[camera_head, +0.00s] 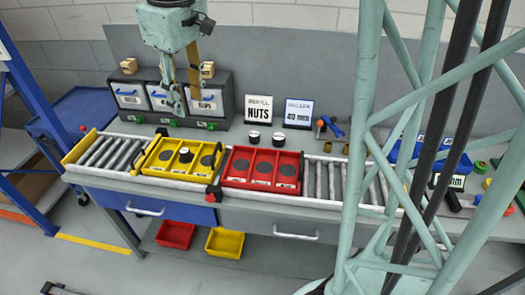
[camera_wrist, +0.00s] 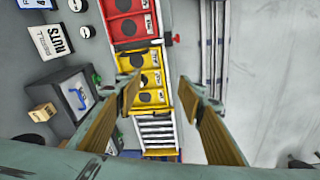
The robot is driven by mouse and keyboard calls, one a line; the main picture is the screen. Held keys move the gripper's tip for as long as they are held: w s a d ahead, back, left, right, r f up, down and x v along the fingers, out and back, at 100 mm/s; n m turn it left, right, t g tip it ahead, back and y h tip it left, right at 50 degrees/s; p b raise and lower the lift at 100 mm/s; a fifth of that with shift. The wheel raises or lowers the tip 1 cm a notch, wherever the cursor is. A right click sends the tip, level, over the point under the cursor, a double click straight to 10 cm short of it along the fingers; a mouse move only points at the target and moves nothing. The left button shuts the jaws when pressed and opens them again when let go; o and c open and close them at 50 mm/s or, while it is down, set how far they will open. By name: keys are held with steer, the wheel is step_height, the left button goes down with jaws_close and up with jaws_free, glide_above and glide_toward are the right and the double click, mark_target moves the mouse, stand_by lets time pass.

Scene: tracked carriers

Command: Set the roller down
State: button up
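A small white-and-black roller (camera_head: 187,155) stands in the middle pocket of the yellow carrier (camera_head: 150,172). The other two pockets show bare dark discs. The yellow carrier (camera_wrist: 163,65) also shows between my fingers in the wrist view. My gripper (camera_head: 182,98) hangs above and behind the yellow carrier, in front of the bins. In the wrist view my gripper (camera_wrist: 160,92) has its two fingers wide apart with nothing held between them. Two similar rollers (camera_head: 254,138) (camera_head: 279,140) stand on the bench behind the red carrier (camera_head: 228,180), whose pockets hold only dark discs.
The carriers sit on a roller conveyor (camera_head: 107,152) with bare rollers at both ends. Grey bins (camera_head: 140,115) stand behind it at left. A NUTS sign (camera_head: 258,108) and another sign (camera_head: 299,113) stand behind the rollers. A red-and-black stop (camera_head: 213,193) is at the front rail.

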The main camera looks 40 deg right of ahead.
steer(key=s+r+m+t, duration=0.1)
steer(key=s+r+m, duration=0.1)
steer(key=s, duration=1.4)
steer(key=s+r+m+t, duration=0.1)
steer(key=s+r+m, duration=0.2)
steer(key=s, duration=1.3)
steer(key=shift+s+r+m, duration=0.2)
steer(key=shift+s+m, duration=0.1)
steer(key=shift+s, duration=0.05)
steer(key=shift+w+r, duration=0.15)
